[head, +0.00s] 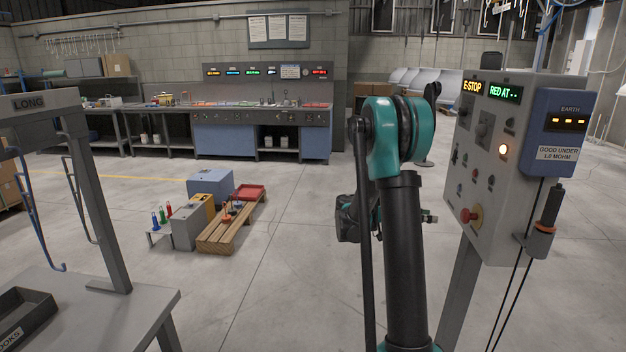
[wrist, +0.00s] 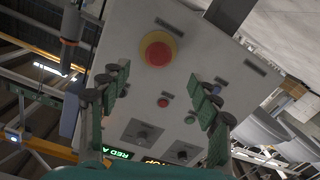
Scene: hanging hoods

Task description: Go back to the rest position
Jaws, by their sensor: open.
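My gripper (wrist: 158,78) is open and empty in the wrist view, its green fingers spread to left and right in front of the grey control box (wrist: 135,30). A red stop button on a yellow ring (wrist: 158,49) shows beyond the fingertips, with no finger on it. In the head view my arm stands upright at centre right. My gripper (head: 429,215) shows only in part there, low behind the arm link and left of the control box (head: 482,205). The red stop button (head: 471,215) is on the box's lower face.
The box's displays (head: 488,90) read "E-STOP" and "RED AT..". A blue earth unit (head: 567,120) with a hanging probe (head: 548,210) is on its right. A grey rack (head: 95,210) stands at left.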

